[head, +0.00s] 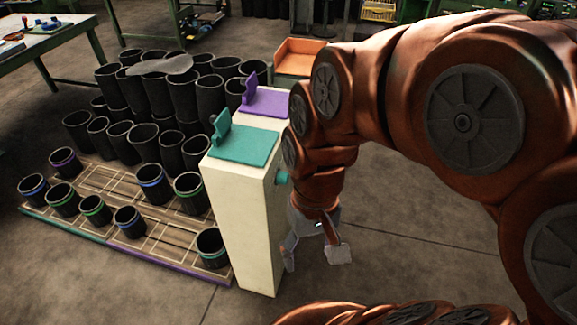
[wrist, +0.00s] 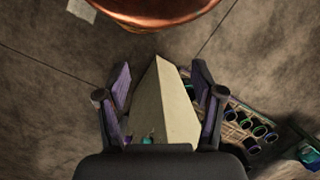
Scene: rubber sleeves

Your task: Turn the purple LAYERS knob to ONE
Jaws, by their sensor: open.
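A tall cream cabinet (head: 240,225) stands in the middle of the head view, with a purple panel (head: 265,102) and a teal panel (head: 243,146) on top. A teal knob (head: 282,177) sticks out of its right side. I cannot make out the purple LAYERS knob; my arm covers that part of the side. My gripper (head: 315,257) hangs low beside the cabinet's right side, fingers open and empty. In the wrist view, the cabinet (wrist: 165,105) lies between and beyond the open fingers, and a small teal part (wrist: 148,140) shows near the palm.
Several black sleeves with coloured bands (head: 96,208) stand on a wooden pallet (head: 130,235) left of the cabinet, with stacked plain sleeves behind. An orange tray (head: 303,55) is behind the cabinet. The floor (head: 390,265) right of the gripper is clear.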

